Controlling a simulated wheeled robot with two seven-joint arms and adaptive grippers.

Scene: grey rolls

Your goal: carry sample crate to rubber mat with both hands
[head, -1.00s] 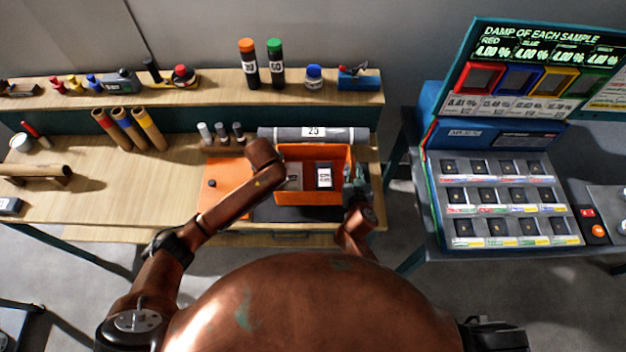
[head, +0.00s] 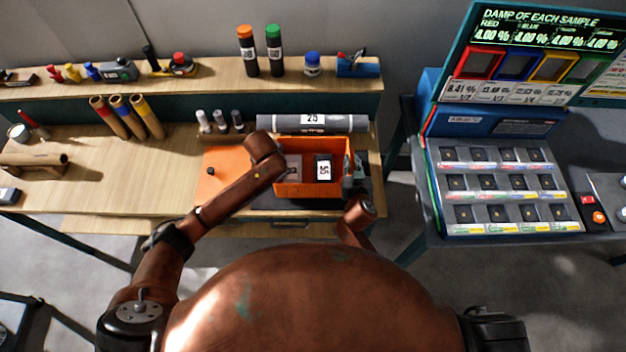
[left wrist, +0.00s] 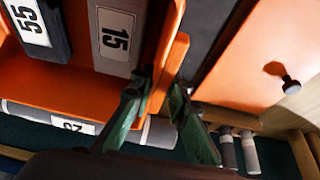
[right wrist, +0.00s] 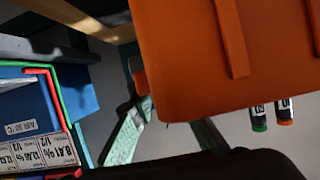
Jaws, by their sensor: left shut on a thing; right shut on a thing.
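The orange sample crate (head: 312,190) is on or just above a dark mat (head: 262,203) at the bench's right end; I cannot tell if they touch. Inside it are a dark block marked 55 (head: 323,168) and a grey block marked 15 (left wrist: 117,40). My left gripper (left wrist: 160,97) is shut on the crate's end wall (left wrist: 174,62); my forearm hides it in the head view. My right gripper (head: 350,185) is shut on the opposite end wall, and the crate's orange side fills much of the right wrist view (right wrist: 190,60).
A grey roll marked 25 (head: 312,122) lies close behind the crate. An orange panel with a knob (head: 222,172) lies to its left, with small vials (head: 220,122) behind. A table with a sample display (head: 500,190) stands to the right across a gap. The bench's left-middle is clear.

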